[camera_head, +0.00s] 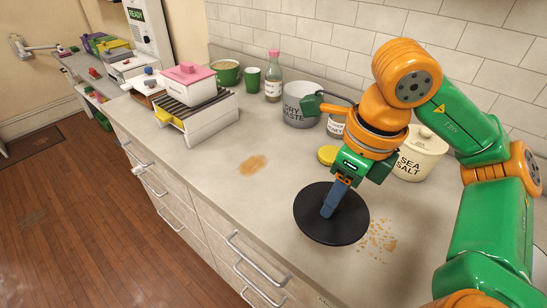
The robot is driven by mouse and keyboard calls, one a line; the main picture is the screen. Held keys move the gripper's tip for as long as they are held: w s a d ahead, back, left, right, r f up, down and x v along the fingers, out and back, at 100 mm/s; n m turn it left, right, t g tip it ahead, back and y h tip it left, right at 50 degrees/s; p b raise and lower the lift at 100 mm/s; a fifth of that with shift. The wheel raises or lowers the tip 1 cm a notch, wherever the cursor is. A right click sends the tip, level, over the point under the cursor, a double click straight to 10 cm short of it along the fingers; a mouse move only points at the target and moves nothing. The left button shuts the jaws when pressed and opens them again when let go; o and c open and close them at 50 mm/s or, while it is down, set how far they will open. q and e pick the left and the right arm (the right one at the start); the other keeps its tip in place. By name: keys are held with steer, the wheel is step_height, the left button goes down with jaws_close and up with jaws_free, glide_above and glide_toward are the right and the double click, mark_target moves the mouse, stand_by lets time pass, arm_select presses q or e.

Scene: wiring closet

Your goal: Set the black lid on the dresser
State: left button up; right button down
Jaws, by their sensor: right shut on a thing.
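My left gripper is not in view. No separate dresser is clearly seen; the counter (212,158) has drawers with bar handles in its front.
A bottle (273,88) and green cups are at the back. A brown stain (253,165) and crumbs (379,237) mark the counter.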

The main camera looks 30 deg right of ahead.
steer(key=w+d+f, duration=0.1)
steer(key=w+f, duration=0.2)
steer(key=w, duration=0.1)
steer(key=w+d+f, duration=0.1)
steer(key=w+f, duration=0.2)
steer(key=w, duration=0.1)
steer(key=w+d+f, duration=0.1)
steer(key=w+f, duration=0.2)
steer(key=w, duration=0.1)
steer(key=shift+w+d+f+b, duration=0.2)
steer(key=shift+f+b, duration=0.1)
steer(key=shift+f, duration=0.1)
steer(key=f, duration=0.1)
steer(key=f+p, duration=0.1)
steer(key=shift+s+d+f, duration=0.1)
steer(key=shift+s+f, duration=0.1)
steer(key=shift+f, duration=0.35)
steer(key=shift+w+f, duration=0.15)
steer(key=shift+f, duration=0.05)
steer(key=shift+c, duration=2.4)
jaws_free()
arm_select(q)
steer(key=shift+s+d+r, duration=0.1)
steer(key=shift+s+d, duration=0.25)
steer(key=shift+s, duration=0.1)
